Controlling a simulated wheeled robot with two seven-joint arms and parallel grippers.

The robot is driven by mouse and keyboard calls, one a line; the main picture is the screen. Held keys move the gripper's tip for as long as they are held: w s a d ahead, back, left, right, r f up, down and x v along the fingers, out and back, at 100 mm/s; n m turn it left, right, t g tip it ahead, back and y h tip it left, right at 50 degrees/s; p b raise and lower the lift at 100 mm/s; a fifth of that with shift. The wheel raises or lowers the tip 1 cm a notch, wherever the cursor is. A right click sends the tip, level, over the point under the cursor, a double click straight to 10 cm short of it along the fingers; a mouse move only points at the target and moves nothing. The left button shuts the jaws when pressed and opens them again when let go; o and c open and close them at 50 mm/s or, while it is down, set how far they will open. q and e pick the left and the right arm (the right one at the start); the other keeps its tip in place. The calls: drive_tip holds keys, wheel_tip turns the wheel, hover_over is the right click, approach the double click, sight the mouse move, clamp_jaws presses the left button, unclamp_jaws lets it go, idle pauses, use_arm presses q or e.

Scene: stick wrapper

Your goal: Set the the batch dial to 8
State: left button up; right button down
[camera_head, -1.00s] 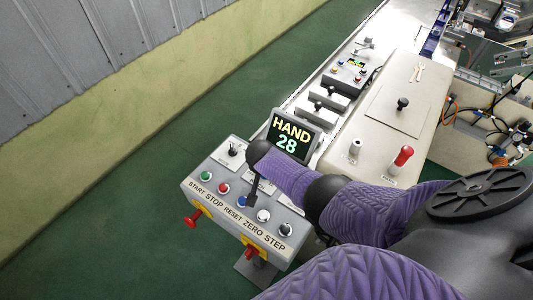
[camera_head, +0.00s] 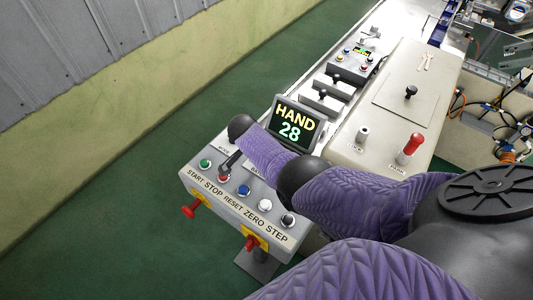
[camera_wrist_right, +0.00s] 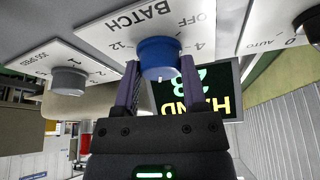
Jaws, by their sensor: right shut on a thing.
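The batch dial (camera_wrist_right: 158,55) is a blue round knob on a white plate marked BATCH in the right wrist view. OFF, 4 and 12 are readable around it; the 8 mark and the knob's pointer cannot be made out. My right gripper (camera_wrist_right: 158,84) has its two fingers on either side of the knob and is shut on it. In the head view my right gripper (camera_head: 229,162) is over the control panel (camera_head: 250,212), and my arm hides the dial. My left gripper is not in view.
A screen (camera_head: 293,125) reading HAND 28 stands behind the panel. A grey dial (camera_wrist_right: 68,80) sits beside the batch dial. A black knob (camera_wrist_right: 312,25) is at the wrist view's right edge. Green, red, blue and white buttons and red side knobs (camera_head: 190,210) line the panel front.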

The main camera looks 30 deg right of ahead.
idle(0.3)
drive_tip(key=shift+c, duration=0.7)
unclamp_jaws()
drive_tip(key=shift+r, duration=0.15)
drive_tip(key=p+v, duration=0.5)
drive_tip(key=v, duration=0.4)
drive_tip(key=shift+a+r, duration=0.15)
drive_tip(key=shift+r, duration=0.15)
